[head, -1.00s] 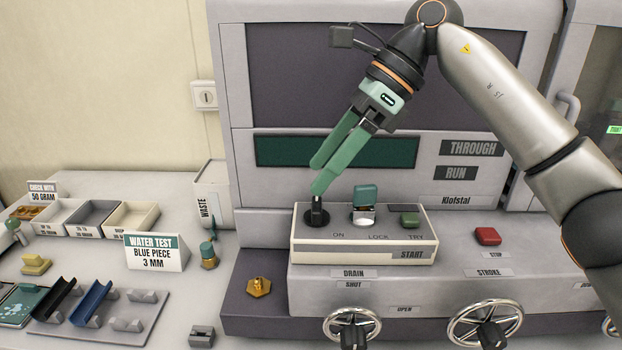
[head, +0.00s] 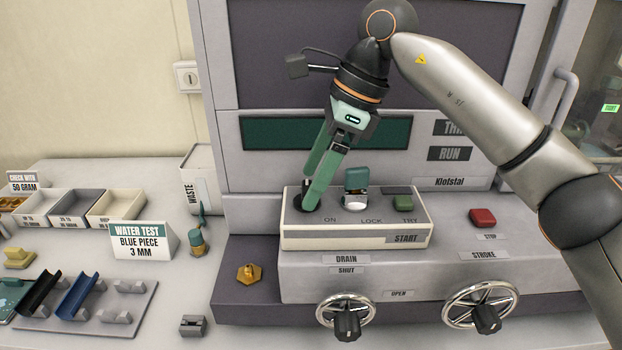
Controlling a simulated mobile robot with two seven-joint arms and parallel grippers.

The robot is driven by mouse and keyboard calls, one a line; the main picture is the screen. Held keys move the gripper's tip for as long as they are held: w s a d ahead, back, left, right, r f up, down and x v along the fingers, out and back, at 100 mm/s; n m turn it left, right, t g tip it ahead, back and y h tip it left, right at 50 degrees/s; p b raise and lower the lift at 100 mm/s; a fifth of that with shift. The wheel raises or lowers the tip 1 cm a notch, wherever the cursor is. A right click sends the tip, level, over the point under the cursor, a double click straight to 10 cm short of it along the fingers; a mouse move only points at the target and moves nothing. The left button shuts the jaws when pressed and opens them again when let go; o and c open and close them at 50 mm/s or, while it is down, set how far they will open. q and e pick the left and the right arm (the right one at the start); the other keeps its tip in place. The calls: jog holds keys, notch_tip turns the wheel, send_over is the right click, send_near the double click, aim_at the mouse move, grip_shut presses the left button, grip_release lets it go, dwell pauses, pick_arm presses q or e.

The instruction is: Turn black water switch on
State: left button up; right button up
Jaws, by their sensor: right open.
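The black water switch (head: 299,204) stands at the left end of the cream control box (head: 350,241), beside the ON label. Its upper part is largely hidden by my right gripper. My right gripper (head: 309,194) comes down from above with its green fingers at the switch, one on the near side and one behind. The fingers are open, and I cannot tell whether they touch the switch. My left gripper is not in view.
On the same box are a green-capped lock switch (head: 356,187) and a green button (head: 403,202). A red stop button (head: 482,217) is to the right. Two handwheels (head: 346,312) are in front below. A water test sign (head: 143,241) and trays stand at left.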

jog(key=shift+a+f, duration=0.3)
jog(key=shift+f, duration=0.3)
jog(key=c, duration=1.4)
